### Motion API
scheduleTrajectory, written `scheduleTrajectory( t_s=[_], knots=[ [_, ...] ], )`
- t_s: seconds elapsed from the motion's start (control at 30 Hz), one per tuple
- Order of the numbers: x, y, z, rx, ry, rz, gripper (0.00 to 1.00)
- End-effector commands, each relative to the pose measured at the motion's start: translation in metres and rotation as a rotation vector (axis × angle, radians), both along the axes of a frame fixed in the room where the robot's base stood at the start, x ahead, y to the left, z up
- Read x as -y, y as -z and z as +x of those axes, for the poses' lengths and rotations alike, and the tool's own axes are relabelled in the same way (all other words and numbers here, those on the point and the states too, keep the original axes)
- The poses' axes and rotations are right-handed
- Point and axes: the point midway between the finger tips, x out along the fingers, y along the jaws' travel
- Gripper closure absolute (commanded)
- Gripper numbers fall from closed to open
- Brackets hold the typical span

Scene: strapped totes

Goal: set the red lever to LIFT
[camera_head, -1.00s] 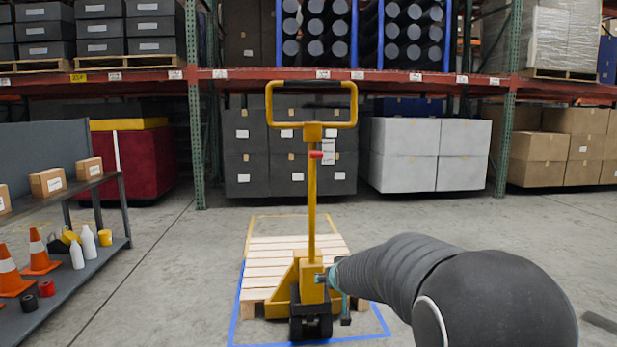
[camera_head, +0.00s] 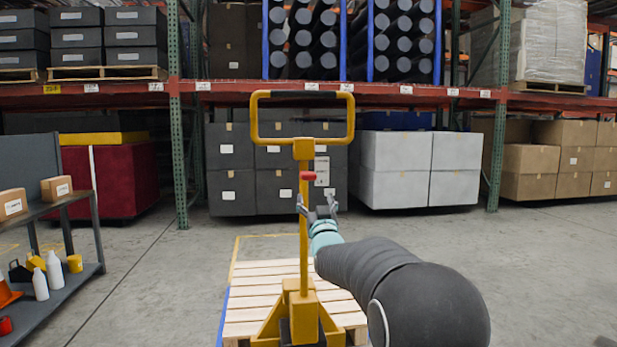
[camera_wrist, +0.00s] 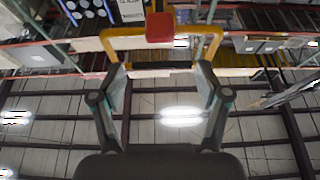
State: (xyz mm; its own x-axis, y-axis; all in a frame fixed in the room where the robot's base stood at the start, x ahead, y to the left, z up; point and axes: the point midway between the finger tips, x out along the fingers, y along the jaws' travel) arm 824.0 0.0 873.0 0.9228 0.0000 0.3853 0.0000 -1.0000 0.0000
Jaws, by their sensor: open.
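The red lever (camera_head: 308,176) sits on the mast of the yellow pallet jack (camera_head: 303,230), just below its loop handle (camera_head: 302,93). In the wrist view the red lever (camera_wrist: 160,28) is at the top centre, ahead of the fingers. My gripper (camera_head: 317,203) is just below and to the right of the lever in the head view. In the wrist view my gripper (camera_wrist: 159,80) has its two fingers spread with nothing between them. The fingers look apart from the lever. No LIFT marking is readable.
The jack stands at a wooden pallet (camera_head: 262,290) within floor tape. A shelf cart (camera_head: 60,290) with bottles and small boxes is at the left. Racks with grey bins (camera_head: 232,165) and cardboard boxes (camera_head: 530,160) stand behind. The floor to the right is clear.

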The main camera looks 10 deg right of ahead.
Motion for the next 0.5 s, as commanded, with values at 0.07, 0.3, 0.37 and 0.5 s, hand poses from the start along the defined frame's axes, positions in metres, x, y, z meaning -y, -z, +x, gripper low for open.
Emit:
scheduleTrajectory(
  t_s=[0.07, 0.3, 0.37, 0.5],
  knots=[
    [0.000, -0.005, 0.009, 0.001, 0.000, 0.000, 0.25],
    [0.000, -0.019, 0.045, -0.001, 0.000, 0.000, 0.25],
    [0.000, -0.023, 0.054, -0.002, 0.000, 0.000, 0.25],
    [0.000, -0.031, 0.073, -0.002, 0.000, 0.000, 0.25]
  ],
)
